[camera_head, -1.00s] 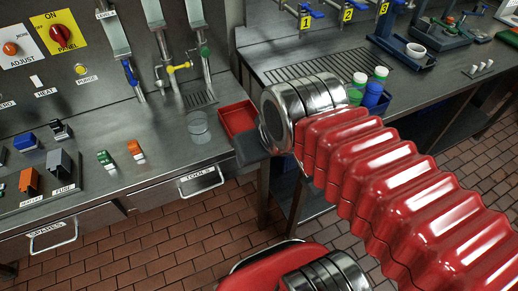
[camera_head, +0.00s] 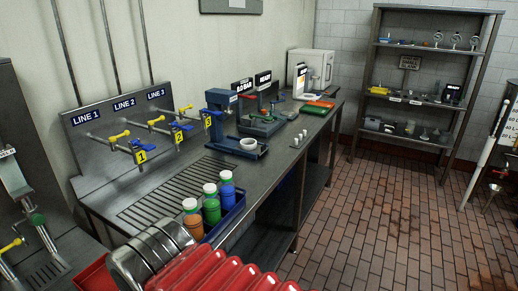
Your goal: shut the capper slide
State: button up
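A dark blue upright press (camera_head: 221,112) stands midway along the steel bench. A low blue tray (camera_head: 262,153) extends from its foot towards the front edge, with a white ring (camera_head: 253,143) on it. This looks like the capper and its slide, but I read no label that says so. I cannot tell how far the slide is out. My arm shows at the bottom left, well short of the press. My gripper is outside the picture.
A blue rack (camera_head: 226,221) holds orange, green and blue bottles (camera_head: 211,205) with white caps near the front edge. Line valves (camera_head: 143,156) stand at the left. Shelving (camera_head: 425,80) stands at the back right. The brick floor in front is clear.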

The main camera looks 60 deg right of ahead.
aim_at(251, 146)
jog(key=z, duration=1.7)
jog(key=k, duration=1.35)
jog(key=z, duration=0.6)
jog(key=i, duration=1.3)
jog(key=z, duration=0.4)
